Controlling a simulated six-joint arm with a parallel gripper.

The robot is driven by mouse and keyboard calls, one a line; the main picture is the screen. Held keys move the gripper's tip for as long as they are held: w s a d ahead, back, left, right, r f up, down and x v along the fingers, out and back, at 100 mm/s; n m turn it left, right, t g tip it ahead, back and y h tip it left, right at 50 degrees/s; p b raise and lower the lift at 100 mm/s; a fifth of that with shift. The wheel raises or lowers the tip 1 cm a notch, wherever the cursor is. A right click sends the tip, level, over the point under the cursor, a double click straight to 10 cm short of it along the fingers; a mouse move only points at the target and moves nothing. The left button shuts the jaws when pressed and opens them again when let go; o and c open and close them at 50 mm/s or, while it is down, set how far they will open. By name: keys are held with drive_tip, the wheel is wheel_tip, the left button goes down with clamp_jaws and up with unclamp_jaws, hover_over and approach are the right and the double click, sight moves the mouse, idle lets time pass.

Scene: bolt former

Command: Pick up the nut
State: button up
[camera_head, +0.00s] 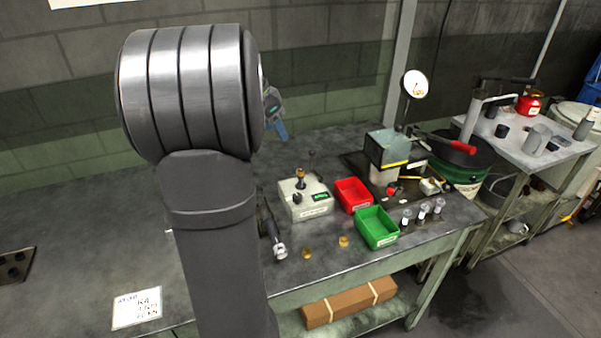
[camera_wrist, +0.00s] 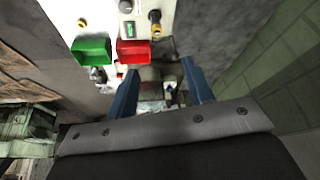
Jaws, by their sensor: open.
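Two small brass nuts lie on the workbench in front of the bins: one nut (camera_head: 307,253) on the left and another nut (camera_head: 344,241) to its right. In the wrist view one nut (camera_wrist: 82,22) shows near the top left. A brass piece (camera_head: 300,175) stands on top of the white box; it also shows in the wrist view (camera_wrist: 155,28). My gripper (camera_head: 279,130) is raised above the back of the bench, partly hidden behind my arm. In the wrist view my gripper (camera_wrist: 160,67) has its two blue fingers apart, with nothing held. It is well away from the nuts.
The white box (camera_head: 293,207) with levers stands left of the red bin (camera_head: 353,194) and green bin (camera_head: 377,228). A press-like machine (camera_head: 387,150) stands behind the bins. Small clear containers (camera_head: 422,212) stand right of the green bin. The bench's left is mostly clear.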

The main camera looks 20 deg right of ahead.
approach(300, 170)
wheel_tip(300, 170, down, 3)
drive_tip(key=x, duration=0.2)
drive_tip(key=d+x, duration=0.1)
drive_tip(key=x, duration=0.2)
drive_tip(key=shift+w+r, duration=0.1)
clamp_jaws()
drive_tip(key=shift+r, duration=0.1)
wheel_tip(300, 170, up, 4)
drive_tip(key=shift+r, duration=0.1)
drive_tip(key=s+d+r, duration=0.6)
drive_tip(key=s, duration=0.3)
drive_tip(key=shift+s+d+r, duration=0.25)
drive_tip(key=shift+s+r, duration=0.05)
drive_tip(key=shift+r, duration=0.05)
